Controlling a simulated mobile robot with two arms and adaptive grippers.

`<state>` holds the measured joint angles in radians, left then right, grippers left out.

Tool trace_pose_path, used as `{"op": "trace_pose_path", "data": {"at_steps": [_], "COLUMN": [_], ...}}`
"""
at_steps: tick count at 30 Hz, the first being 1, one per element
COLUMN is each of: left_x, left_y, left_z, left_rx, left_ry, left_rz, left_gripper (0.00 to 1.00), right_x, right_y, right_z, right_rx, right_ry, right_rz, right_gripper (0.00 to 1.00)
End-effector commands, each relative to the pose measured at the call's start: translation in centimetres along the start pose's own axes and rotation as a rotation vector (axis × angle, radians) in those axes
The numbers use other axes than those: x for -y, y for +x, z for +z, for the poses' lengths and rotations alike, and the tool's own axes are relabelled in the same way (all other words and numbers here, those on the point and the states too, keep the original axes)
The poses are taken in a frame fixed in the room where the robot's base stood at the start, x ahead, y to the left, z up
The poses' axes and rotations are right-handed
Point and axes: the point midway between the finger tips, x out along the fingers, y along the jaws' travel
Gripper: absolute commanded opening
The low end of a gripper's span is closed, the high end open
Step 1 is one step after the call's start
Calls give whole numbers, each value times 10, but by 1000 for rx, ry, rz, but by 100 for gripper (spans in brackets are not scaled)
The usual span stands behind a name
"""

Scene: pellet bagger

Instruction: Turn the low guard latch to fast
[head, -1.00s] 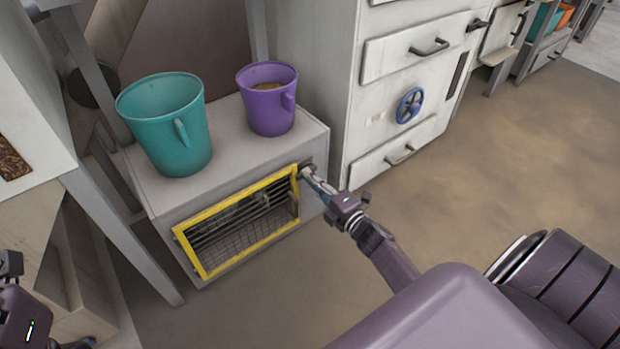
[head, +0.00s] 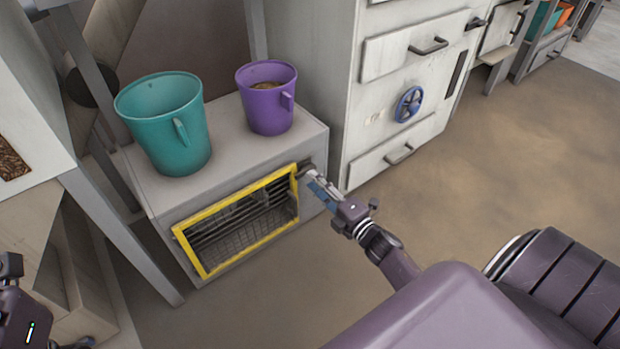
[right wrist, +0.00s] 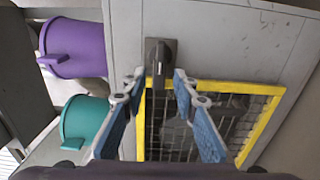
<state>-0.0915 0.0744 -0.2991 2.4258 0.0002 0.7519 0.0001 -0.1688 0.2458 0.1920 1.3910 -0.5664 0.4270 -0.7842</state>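The low guard is a yellow-framed wire grille (head: 238,222) on the front of a low grey box. Its dark latch (head: 304,168) sits by the frame's upper right corner, partly hidden by my gripper in the head view. The latch also shows in the right wrist view (right wrist: 160,62), its lever roughly in line with the picture's height. My right gripper (right wrist: 160,78) is open, with one blue-padded finger on each side of the latch and gaps showing; contact is not visible. It also shows in the head view (head: 310,176). My left gripper (head: 12,305) is partly cut off at lower left.
A teal bucket (head: 165,125) and a purple bucket (head: 267,98) stand on the box top (head: 222,132). A grey cabinet (head: 350,120) with drawers and a blue handwheel (head: 409,104) is close on the right. Grey frame legs stand at left. The floor at right is clear.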

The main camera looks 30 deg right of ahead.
Motion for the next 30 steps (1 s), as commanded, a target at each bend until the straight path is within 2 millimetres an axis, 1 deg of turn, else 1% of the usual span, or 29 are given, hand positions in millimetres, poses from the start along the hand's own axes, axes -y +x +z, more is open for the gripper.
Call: {"op": "trace_pose_path", "data": {"at_steps": [1,6,9,13,18,30], "left_x": [0,0,0,0,0,0], "left_y": [0,0,0,0,0,0], "left_z": [0,0,0,0,0,1], "left_rx": [0,0,0,0,0,0], "left_ry": [0,0,-1,-1,-1,-1], "left_rz": [1,1,1,2,2,2], "left_gripper": [40,40,40,40,40,40], "right_x": [2,2,2,2,0,0], "right_y": [-12,-48,-65,-82,-90,-90], "right_z": [-1,-1,0,0,-1,-1], "right_rx": [0,0,0,0,-1,-1], "right_ry": [1,2,1,0,0,0], "right_rz": [-4,-4,-3,-3,0,0], "right_gripper": [27,27,27,27,27,27]}}
